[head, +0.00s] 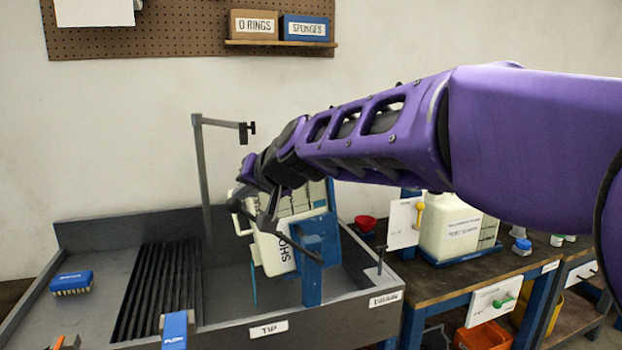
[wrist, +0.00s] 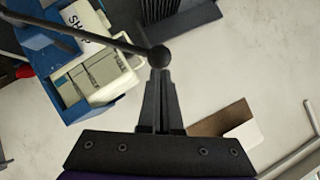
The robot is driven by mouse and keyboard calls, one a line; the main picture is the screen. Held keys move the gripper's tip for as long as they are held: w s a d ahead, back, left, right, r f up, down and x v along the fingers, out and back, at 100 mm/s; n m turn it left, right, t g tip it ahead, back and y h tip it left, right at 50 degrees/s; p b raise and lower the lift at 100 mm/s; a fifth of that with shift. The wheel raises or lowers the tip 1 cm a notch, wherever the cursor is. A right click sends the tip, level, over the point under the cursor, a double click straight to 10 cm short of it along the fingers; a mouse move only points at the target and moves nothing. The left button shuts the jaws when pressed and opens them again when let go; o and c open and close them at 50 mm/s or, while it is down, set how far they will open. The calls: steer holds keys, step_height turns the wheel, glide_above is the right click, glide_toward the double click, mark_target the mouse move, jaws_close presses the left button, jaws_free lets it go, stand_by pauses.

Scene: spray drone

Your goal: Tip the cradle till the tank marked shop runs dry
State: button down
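The white tank (head: 268,250) marked SHOP sits tilted in the blue cradle (head: 312,270) over the grey tray. The tank also shows in the wrist view (wrist: 88,22), partly behind a dark rod. The rod (wrist: 95,36) ends in a round black knob (wrist: 160,57). My gripper (wrist: 160,78) has its fingers close together, with their tips at the knob; I cannot tell whether they clasp it or only touch it. In the head view my gripper (head: 258,212) is beside the tank's upper left. The tank's spout and liquid level cannot be made out.
The grey tray (head: 330,325) has a ribbed black drain mat (head: 160,290) and a blue brush (head: 72,282). A grey post (head: 204,170) stands behind. To the right, another white tank (head: 448,225) stands on a bench. My arm crosses the space above that bench.

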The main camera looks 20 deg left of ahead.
steer(key=shift+s+a+f, duration=0.4)
steer(key=shift+a+f, duration=0.05)
steer(key=shift+f, duration=0.15)
